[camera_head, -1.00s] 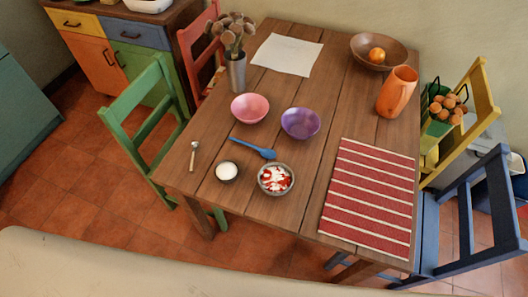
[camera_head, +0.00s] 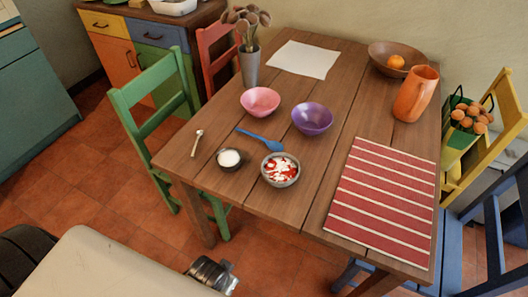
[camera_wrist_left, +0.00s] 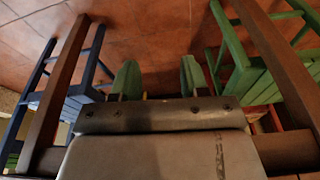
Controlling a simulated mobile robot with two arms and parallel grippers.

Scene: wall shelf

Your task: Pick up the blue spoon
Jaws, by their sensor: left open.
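The blue spoon (camera_head: 262,140) lies on the wooden table (camera_head: 300,205), its bowl end towards the right, close behind a small bowl of red and white food (camera_head: 280,170). Nothing touches it from above. A smaller, silvery spoon (camera_head: 197,143) lies further left. In the left wrist view my left gripper (camera_wrist_left: 159,78) is open, with two greenish fingertips apart and nothing between them. Chairs and table legs surround it, with floor tiles beyond; the spoon is not visible there. My right gripper is not in view.
Around the spoon stand a dark cup with white contents (camera_head: 230,159), a pink bowl (camera_head: 260,101) and a purple bowl (camera_head: 312,119). A striped mat (camera_head: 384,200) lies right. A green chair (camera_head: 150,110) stands at the left edge, a blue chair (camera_head: 500,235) at the right.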

